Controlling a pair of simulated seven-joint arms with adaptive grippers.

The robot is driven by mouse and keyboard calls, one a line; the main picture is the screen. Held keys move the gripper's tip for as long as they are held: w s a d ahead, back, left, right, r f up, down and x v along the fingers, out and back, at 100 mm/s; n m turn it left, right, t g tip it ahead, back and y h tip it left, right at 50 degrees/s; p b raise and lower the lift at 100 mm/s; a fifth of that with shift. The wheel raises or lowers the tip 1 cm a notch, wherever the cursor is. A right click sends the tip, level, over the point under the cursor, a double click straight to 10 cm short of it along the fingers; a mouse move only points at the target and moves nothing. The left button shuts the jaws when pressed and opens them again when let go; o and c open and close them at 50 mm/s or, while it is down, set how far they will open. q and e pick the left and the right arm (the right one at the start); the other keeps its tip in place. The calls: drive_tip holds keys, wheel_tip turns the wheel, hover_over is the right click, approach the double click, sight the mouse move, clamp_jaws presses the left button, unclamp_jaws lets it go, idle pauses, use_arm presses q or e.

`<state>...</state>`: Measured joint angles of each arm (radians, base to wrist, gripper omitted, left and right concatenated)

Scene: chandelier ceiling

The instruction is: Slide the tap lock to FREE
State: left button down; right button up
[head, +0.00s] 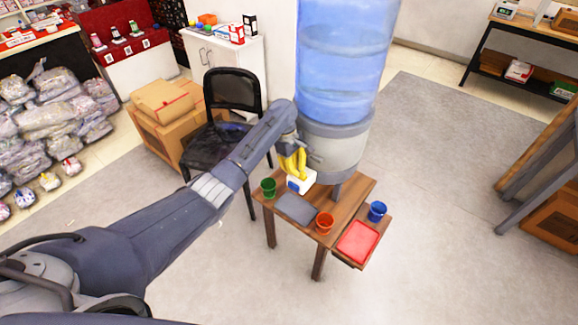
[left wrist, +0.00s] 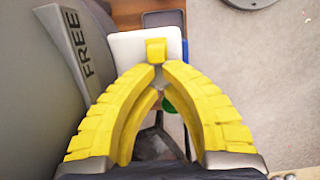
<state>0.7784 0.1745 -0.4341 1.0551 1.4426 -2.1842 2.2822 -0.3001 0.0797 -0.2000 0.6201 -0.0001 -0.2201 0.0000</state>
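The water dispenser (head: 340,150), a grey body under a blue bottle (head: 342,65), stands over a small wooden table. In the left wrist view a grey plate reading FREE (left wrist: 90,50) is at the upper left. Beside it is a white block (left wrist: 128,46) with a small yellow knob (left wrist: 156,51) and a blue edge at its right. My left gripper (left wrist: 160,72) has its yellow fingertips close together, just at the knob. Whether they grip it is unclear. In the head view the left gripper (head: 293,168) is at the dispenser's front, by the white block (head: 305,180). My right gripper is not visible.
The wooden table (head: 342,200) holds a green cup (head: 268,187), a grey mat (head: 296,208) and an orange cup (head: 325,223). A blue cup (head: 377,211) and red tray (head: 358,241) are at its right. A black chair (head: 232,95) stands behind my arm.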

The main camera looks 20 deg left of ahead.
use_arm(q)
drive_tip(key=shift+w+a, duration=0.1)
drive_tip(key=shift+a, duration=0.1)
drive_tip(key=w+a+r, duration=0.2)
drive_tip(key=a+r, duration=0.3)
drive_tip(key=r, duration=0.4)
drive_tip(key=shift+w+a+r, duration=0.15)
drive_tip(key=shift+a+r, duration=0.2)
drive_tip(key=shift+a, duration=0.05)
idle(0.5)
